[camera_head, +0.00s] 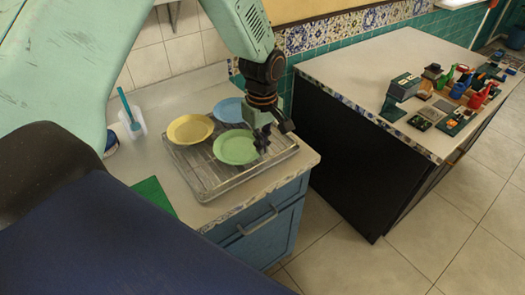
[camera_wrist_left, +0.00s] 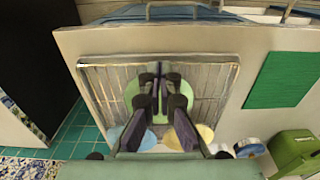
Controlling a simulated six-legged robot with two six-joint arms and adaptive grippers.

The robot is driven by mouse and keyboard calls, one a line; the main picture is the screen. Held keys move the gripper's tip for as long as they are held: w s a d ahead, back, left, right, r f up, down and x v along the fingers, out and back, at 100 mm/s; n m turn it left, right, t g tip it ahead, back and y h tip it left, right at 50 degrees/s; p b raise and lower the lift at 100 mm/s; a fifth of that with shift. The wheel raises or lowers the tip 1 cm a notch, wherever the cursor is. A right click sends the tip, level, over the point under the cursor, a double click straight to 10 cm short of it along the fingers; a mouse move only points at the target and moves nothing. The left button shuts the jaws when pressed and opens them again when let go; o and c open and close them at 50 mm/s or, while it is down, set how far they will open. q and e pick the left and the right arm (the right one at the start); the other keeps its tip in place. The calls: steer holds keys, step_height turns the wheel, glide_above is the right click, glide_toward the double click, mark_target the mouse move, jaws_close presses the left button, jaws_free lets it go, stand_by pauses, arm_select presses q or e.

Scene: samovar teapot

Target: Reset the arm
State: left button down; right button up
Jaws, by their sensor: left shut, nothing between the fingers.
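My left arm comes in from the left in the head view and reaches down over the counter. Its gripper (camera_head: 262,146) is shut and empty beside the right edge of the green plate (camera_head: 232,150). In the left wrist view the gripper (camera_wrist_left: 157,72) has its fingers together over the green plate (camera_wrist_left: 131,94), hiding part of it. I cannot tell whether they touch the plate. My right gripper is not in view.
A wire rack (camera_head: 206,185) holds the green plate, a yellow plate (camera_head: 188,129) and a blue plate (camera_head: 226,110). A green mat (camera_head: 153,196) and a clear holder (camera_head: 138,128) with a teal-handled tool are left. Another counter (camera_head: 345,72) at right bears several small objects, beyond a floor gap.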

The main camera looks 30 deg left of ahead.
arm_select(q)
steer(key=shift+w+a+f, duration=0.1)
stand_by(0.4)
steer(key=s+d+f+m+t+b, duration=0.2)
steer(key=s+f+m+b, duration=0.1)
steer(key=f+m, duration=0.3)
steer(key=s+d+f+m+t+b, duration=0.2)
steer(key=s+d+f+m+b, duration=0.15)
steer(key=f, duration=0.45)
steer(key=s+f+m+g+b, duration=0.1)
steer(key=s+f+g+b, duration=0.1)
steer(key=s+f+b, duration=0.3)
steer(key=s+f+m+g+b, duration=0.1)
steer(key=s+f+b, duration=0.4)
steer(key=s+f, duration=0.8)
steer(key=s+m, duration=0.1)
steer(key=s, duration=0.4)
steer(key=shift+s+f+g+b, duration=0.2)
steer(key=shift+s+g+b, duration=0.2)
steer(key=shift+m, duration=0.25)
